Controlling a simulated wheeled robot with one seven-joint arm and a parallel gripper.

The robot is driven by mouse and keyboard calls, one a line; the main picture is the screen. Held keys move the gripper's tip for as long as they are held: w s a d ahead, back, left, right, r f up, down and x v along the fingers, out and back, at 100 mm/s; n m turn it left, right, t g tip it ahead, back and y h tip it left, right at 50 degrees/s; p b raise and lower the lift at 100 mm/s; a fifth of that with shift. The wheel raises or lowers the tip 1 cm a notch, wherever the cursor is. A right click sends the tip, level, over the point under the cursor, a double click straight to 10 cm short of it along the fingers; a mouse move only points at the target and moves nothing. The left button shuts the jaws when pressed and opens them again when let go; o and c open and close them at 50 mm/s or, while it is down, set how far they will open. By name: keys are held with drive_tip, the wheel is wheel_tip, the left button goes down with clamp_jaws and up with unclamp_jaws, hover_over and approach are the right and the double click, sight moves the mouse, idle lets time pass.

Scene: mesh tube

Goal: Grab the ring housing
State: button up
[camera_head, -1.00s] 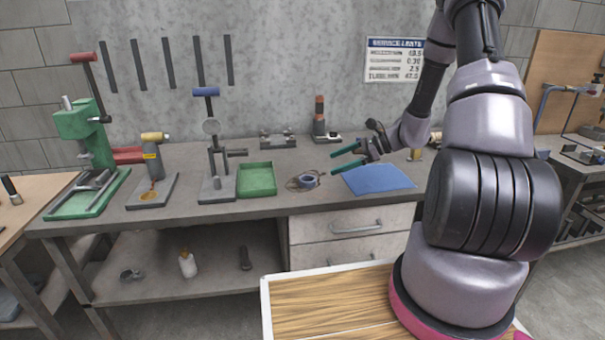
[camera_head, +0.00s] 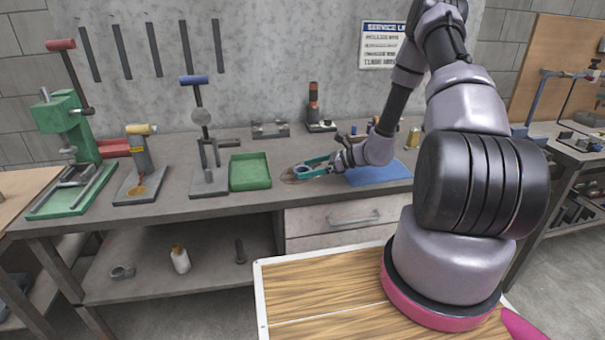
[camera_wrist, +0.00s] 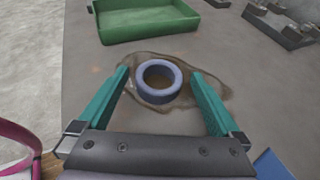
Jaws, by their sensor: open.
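The ring housing (camera_wrist: 141,86) is a short blue-grey ring with an open centre. It sits on a brown stain on the grey bench top. In the wrist view my gripper (camera_wrist: 160,82) is open, with one teal finger on each side of the ring and a gap to each. I cannot tell whether the fingertips are down at the ring's height. In the head view the ring (camera_head: 303,171) is small and partly hidden by the teal fingers of my gripper (camera_head: 313,166).
A green tray (camera_head: 250,172) stands just left of the ring. A blue mat (camera_head: 379,173) lies to the right, partly behind my arm. A grey press with a blue handle (camera_head: 208,182) stands further left. Metal blocks (camera_head: 270,130) sit at the back.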

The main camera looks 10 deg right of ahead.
drive_tip(key=shift+x, duration=1.25)
clamp_jaws()
drive_tip(key=shift+r, duration=0.15)
